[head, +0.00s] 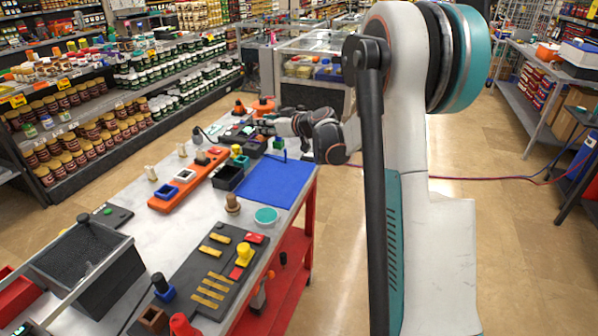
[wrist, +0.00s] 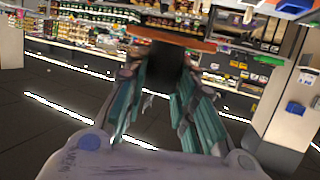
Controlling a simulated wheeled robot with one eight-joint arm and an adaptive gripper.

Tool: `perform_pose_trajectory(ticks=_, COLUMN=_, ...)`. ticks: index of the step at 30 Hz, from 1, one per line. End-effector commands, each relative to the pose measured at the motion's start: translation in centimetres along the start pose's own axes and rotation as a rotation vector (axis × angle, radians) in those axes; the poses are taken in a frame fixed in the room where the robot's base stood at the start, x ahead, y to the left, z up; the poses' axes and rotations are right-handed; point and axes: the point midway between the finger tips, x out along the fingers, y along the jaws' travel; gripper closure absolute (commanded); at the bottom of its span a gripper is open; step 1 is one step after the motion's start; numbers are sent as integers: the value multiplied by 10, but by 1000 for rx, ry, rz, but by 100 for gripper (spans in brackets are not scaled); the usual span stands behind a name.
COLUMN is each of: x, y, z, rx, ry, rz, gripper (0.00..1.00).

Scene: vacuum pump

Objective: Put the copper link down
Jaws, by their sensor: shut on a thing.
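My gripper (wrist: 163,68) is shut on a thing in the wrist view. A reddish-brown, copper-coloured bar (wrist: 172,38) lies across its fingertips; I take this for the copper link. A dark blurred block (wrist: 163,62) fills the space between the fingers. In the head view my gripper (head: 262,122) is small, over the far end of the workbench. The link cannot be made out there, and whether it touches anything cannot be told.
The white workbench (head: 140,228) carries a blue mat (head: 270,182), an orange tray (head: 163,203), a dark board (head: 180,290) with several brass strips, and a black bin (head: 85,265). Many small parts crowd the far end near my gripper. The blue mat is mostly bare.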

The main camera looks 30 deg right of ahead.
Motion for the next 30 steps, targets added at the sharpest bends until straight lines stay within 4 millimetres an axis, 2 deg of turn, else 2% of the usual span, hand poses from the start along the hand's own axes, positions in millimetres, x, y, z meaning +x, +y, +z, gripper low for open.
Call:
perform_pose_trajectory(ticks=5, x=10, y=0, z=5, rx=1, ry=1, rz=4, gripper=100)
perform_pose_trajectory(ticks=8, x=15, y=1, z=22, rx=2, ry=1, rz=5, gripper=100)
perform_pose_trajectory(ticks=21, x=46, y=1, z=123, rx=2, ry=1, rz=5, gripper=100)
perform_pose_trajectory(ticks=25, x=52, y=1, z=142, rx=2, ry=1, rz=5, gripper=100)
perform_pose_trajectory(ticks=30, x=55, y=1, z=151, rx=2, ry=1, rz=5, gripper=100)
